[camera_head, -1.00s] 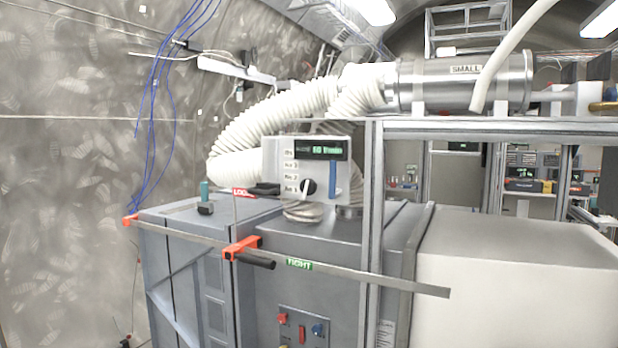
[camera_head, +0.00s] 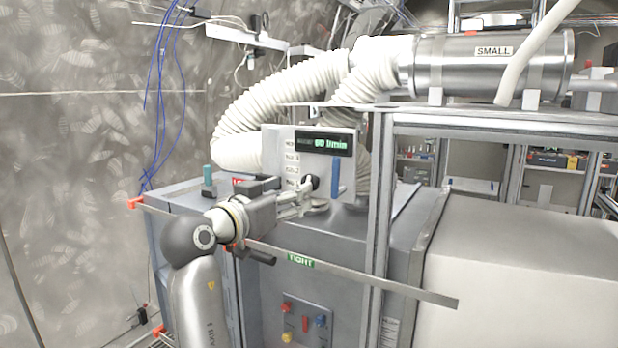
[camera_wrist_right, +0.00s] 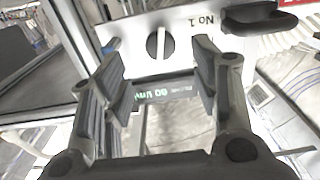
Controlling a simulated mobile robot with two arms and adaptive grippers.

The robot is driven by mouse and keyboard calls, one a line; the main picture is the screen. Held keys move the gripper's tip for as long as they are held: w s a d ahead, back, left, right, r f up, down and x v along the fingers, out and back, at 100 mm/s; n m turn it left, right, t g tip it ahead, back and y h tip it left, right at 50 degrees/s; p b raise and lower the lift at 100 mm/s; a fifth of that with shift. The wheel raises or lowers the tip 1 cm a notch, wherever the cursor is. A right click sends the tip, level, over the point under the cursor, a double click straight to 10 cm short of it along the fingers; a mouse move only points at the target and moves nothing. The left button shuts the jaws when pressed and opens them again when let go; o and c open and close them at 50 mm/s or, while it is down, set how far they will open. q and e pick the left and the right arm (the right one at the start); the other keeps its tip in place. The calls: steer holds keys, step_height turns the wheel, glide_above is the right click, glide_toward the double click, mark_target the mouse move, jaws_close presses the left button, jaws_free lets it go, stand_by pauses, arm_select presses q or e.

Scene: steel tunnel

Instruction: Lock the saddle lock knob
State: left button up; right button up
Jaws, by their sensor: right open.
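A grey control box (camera_head: 290,146) with a green-lit display carries a round black selector knob (camera_head: 311,182), partly behind my right gripper (camera_head: 304,197). In the right wrist view the knob (camera_wrist_right: 160,43) shows a pale pointer bar, next to a "No 1" label. My gripper (camera_wrist_right: 157,72) there is open and empty, its fingers spread in front of the panel, apart from the knob. A black handle (camera_wrist_right: 262,18) beside a red label sits at upper right. In the head view a red label (camera_head: 238,181) is partly hidden by my arm. I cannot tell which part is the saddle lock knob.
A metal bar (camera_head: 350,277) with an orange clamp, black handle (camera_head: 258,256) and green "TIGHT" label crosses the cabinet front. A metal frame post (camera_head: 376,230) stands right of the box. White corrugated hoses (camera_head: 275,95) rise behind it. A blue-green upright piece (camera_head: 207,176) stands left.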

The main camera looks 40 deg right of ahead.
mark_target(312, 182)
steer(key=p+x, duration=0.4)
steer(key=x, duration=0.4)
steer(key=shift+d, duration=0.15)
steer(key=shift+w, duration=0.1)
